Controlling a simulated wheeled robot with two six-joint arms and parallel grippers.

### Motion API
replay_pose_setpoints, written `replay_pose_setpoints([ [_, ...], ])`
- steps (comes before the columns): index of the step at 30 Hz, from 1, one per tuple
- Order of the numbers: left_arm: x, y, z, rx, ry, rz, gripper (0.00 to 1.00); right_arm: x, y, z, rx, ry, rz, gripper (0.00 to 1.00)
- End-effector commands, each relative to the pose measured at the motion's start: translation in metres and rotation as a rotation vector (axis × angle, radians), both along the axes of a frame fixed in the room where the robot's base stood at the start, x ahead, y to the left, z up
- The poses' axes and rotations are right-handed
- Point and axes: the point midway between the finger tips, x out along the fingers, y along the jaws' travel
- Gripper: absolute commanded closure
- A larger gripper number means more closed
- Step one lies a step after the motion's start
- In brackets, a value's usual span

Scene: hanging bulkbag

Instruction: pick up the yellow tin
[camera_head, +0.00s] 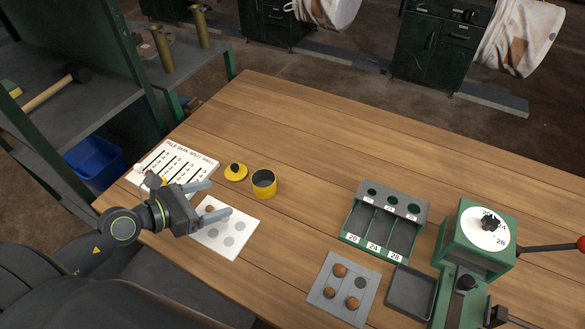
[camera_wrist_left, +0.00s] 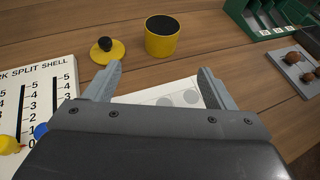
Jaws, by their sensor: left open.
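The yellow tin (camera_head: 264,184) stands upright on the wooden table, its top showing a dark round face. It also shows in the left wrist view (camera_wrist_left: 161,38), ahead of my fingers. A yellow lid with a black knob (camera_head: 236,172) lies on the table just left of the tin; it shows in the left wrist view too (camera_wrist_left: 107,50). My left gripper (camera_head: 221,199) is open, with nothing between its fingers. It is over the white card with grey dots, short of the tin and apart from it. My right gripper is not in view.
A white score board (camera_head: 178,168) lies left of the tin; the dotted card (camera_head: 226,232) lies below my fingers. A green three-slot tray (camera_head: 384,217), a grey plate with brown balls (camera_head: 343,290) and a green dial machine (camera_head: 475,245) stand right. Table behind the tin is clear.

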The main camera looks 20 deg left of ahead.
Motion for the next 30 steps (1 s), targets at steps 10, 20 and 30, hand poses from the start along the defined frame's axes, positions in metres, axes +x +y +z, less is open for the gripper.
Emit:
replay_pose_setpoints([
  [10,0.023,-0.014,-0.01,-0.006,-0.001,0.003,0.23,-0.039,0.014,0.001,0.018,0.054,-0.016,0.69],
  [20,0.065,-0.039,-0.03,-0.006,0.0,0.002,0.23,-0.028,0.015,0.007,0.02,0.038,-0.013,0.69],
  [30,0.096,-0.057,-0.048,-0.001,0.003,0.001,0.23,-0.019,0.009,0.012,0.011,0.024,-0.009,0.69],
])
